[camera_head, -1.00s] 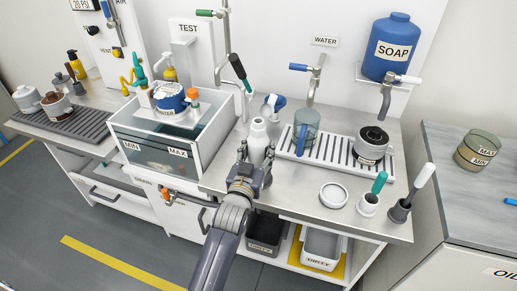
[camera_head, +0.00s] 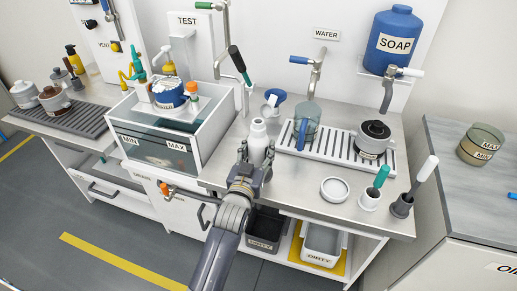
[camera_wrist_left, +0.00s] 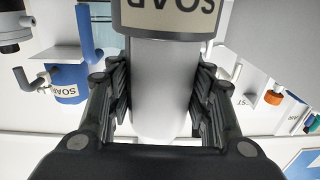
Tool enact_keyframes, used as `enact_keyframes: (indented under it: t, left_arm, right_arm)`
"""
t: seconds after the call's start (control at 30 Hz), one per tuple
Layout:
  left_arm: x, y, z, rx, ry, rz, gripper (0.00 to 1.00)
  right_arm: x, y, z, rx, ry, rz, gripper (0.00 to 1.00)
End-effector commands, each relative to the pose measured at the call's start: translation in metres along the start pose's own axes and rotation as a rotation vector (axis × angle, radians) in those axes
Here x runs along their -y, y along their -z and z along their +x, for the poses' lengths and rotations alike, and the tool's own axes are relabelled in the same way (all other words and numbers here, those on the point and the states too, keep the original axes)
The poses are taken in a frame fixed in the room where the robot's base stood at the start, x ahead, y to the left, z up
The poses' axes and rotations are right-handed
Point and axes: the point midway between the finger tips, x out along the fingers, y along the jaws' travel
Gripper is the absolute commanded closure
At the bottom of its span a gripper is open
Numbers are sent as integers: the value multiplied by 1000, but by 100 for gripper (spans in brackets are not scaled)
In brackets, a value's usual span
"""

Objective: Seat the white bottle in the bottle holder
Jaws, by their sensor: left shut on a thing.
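The white bottle (camera_head: 257,142) stands upright near the front edge of the bench, left of the drip tray. My left gripper (camera_head: 254,168) is shut on it from the front. In the left wrist view, the bottle's pale body (camera_wrist_left: 160,85) lies between the two ridged fingers. A grey round part with a beige SOAP label (camera_wrist_left: 170,14) surrounds one end of the bottle there. I cannot tell whether this part is the bottle holder or belongs to the bottle. The arm and gripper hide the bottle's lower end in the head view. My right gripper is not in view.
A water tank (camera_head: 158,150) stands to the left. The slatted drip tray (camera_head: 352,152) behind and right holds a blue jug (camera_head: 306,125) and a dark pot (camera_head: 372,138). A white dish (camera_head: 334,189) and two brush pots are at the front right.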

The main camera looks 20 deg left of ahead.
Motion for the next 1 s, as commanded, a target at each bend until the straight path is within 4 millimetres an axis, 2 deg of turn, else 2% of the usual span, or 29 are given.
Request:
enact_keyframes:
  t: [0.33,0.37,0.43,0.47,0.83,1.0]
  left_arm:
    - [0,-2,0,0,0,0,83]
    - [0,-2,0,1,0,0,48]
    - [0,-3,0,1,0,0,32]
    - [0,-3,0,1,0,0,29]
    - [0,-4,-2,3,0,0,29]
    - [0,-4,-19,2,0,0,29]
  right_arm:
    - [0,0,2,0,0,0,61]
    - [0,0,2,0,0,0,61]
    - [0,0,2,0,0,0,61]
    - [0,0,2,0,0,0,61]
    - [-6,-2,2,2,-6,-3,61]
    - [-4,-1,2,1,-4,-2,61]
